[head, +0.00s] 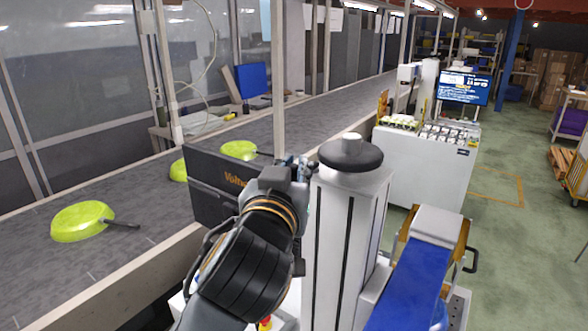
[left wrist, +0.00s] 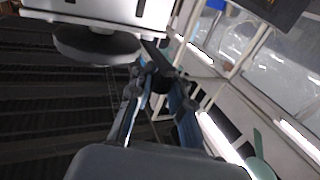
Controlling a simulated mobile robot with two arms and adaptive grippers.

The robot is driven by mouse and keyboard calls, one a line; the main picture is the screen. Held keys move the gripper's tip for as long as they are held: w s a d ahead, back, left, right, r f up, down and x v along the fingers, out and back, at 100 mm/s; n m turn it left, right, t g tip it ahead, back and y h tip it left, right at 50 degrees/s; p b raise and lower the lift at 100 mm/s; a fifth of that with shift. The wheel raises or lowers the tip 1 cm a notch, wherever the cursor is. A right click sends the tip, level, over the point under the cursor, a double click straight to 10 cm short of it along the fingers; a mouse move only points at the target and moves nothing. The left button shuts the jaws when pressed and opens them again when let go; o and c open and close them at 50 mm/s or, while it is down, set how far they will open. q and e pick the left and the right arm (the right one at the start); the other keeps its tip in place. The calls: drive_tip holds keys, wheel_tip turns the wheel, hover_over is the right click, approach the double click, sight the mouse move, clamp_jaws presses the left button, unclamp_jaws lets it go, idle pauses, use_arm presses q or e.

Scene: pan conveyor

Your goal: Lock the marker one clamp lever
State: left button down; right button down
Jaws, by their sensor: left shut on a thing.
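My left gripper (head: 302,168) reaches in at the upper left side of a white upright machine column (head: 335,240) topped by a black disc (head: 350,155). In the left wrist view, the two fingers (left wrist: 163,82) are closed in on a dark lever-like part (left wrist: 158,55) beside the black disc (left wrist: 95,45) and the white machine body (left wrist: 100,8). The lever is mostly hidden by the fingers, so its exact angle cannot be told. My right gripper is not in view.
A dark panel (head: 205,180) stands just left of my gripper. Green pans (head: 82,221) lie on the long conveyor (head: 135,190). A blue-topped unit (head: 415,285) stands at the lower right. A white cabinet (head: 425,165) and a screen (head: 463,88) are behind. The green floor at right is largely clear.

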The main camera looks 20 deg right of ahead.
use_arm(q)
drive_tip(key=shift+f, duration=0.15)
drive_tip(key=c, duration=1.7)
unclamp_jaws()
drive_tip(key=o, duration=0.4)
drive_tip(key=shift+s, duration=0.1)
drive_tip(key=shift+c, duration=0.2)
drive_tip(key=shift+o, duration=0.4)
drive_tip(key=shift+s, duration=0.2)
drive_tip(key=shift+w+a, duration=0.1)
drive_tip(key=v, duration=1.2)
